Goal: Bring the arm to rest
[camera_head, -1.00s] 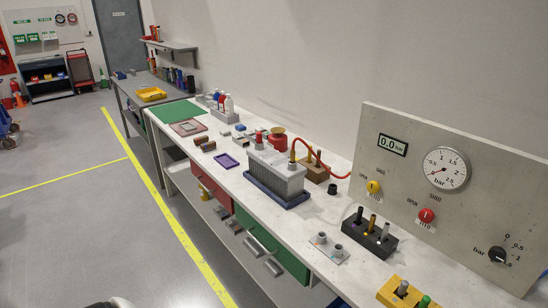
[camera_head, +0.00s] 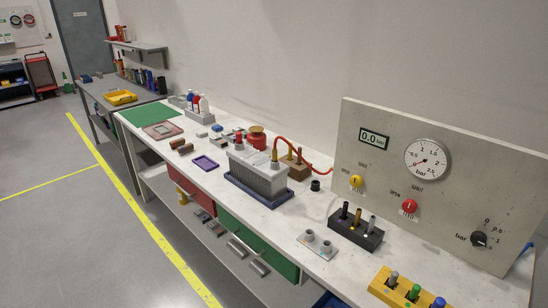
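Neither of my grippers shows in the head view, and no arm of mine is seen over the bench. The white workbench (camera_head: 345,278) runs from lower right to upper left. A panel (camera_head: 452,160) with a round gauge, a 0.0 bar display, a yellow knob (camera_head: 356,181), a red knob (camera_head: 409,206) and a black dial (camera_head: 479,239) stands at the right.
A black block with pegs (camera_head: 356,236), a yellow block with coloured pegs (camera_head: 397,291) and a small plate with two round fittings (camera_head: 316,245) sit on the near bench. A green mat (camera_head: 147,114) lies farther back. The floor left of the yellow line (camera_head: 140,213) is clear.

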